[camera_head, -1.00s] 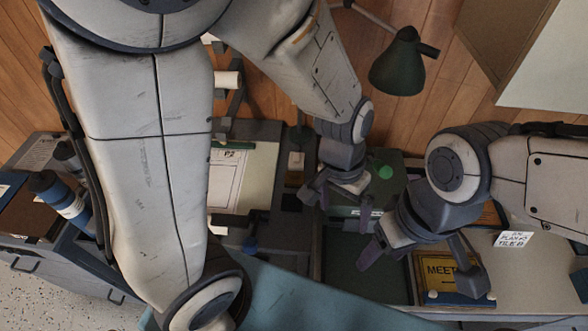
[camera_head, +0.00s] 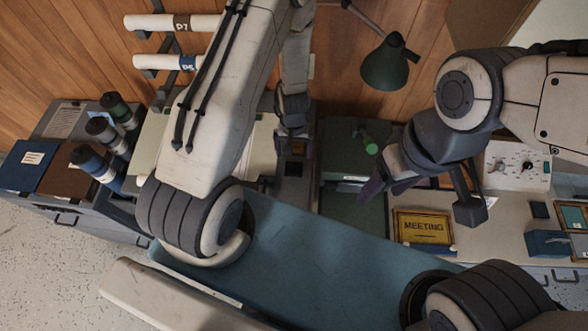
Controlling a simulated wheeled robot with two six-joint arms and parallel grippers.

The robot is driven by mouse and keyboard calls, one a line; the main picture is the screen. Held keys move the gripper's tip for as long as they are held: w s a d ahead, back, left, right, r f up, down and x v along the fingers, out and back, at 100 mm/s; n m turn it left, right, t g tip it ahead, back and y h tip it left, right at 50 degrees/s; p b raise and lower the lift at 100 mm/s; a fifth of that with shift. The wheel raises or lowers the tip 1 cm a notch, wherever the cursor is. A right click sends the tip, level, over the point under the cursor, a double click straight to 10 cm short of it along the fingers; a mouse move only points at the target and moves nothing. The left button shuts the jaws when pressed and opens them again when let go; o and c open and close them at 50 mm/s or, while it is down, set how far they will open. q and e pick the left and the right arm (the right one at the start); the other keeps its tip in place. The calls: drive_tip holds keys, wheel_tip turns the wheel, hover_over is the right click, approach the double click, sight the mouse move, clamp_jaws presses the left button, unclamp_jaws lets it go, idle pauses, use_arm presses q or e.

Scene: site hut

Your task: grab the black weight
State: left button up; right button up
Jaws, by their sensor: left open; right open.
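I cannot make out the black weight for certain. A small dark block (camera_head: 540,209) lies on the counter at the right, and I cannot tell if it is the weight. My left gripper (camera_head: 293,150) points down over the dark area at the back centre, right of the pale drawing sheet. Its fingers are small and partly lost against the dark surface. My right gripper (camera_head: 420,204) is open with its fingers wide apart, above the green case and the yellow MEETING sign. I see nothing held in it.
A green desk lamp (camera_head: 385,65) hangs at the back. The green case (camera_head: 350,160) lies between the grippers. The yellow MEETING sign (camera_head: 424,227) is on the counter, left of a blue box (camera_head: 549,243). Several capped tubes (camera_head: 92,162) stand at the left. Rolled sheets (camera_head: 165,62) hang on the wall.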

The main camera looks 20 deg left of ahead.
sight(294, 164)
use_arm(q)
drive_tip(key=shift+s+d+f+b, duration=0.1)
drive_tip(key=shift+f+b, duration=1.85)
drive_tip(key=shift+f, duration=0.1)
drive_tip(key=shift+s+f+b, duration=0.1)
drive_tip(key=shift+f+b, duration=1.8)
drive_tip(key=shift+f, duration=0.1)
drive_tip(key=shift+r, duration=0.1)
clamp_jaws()
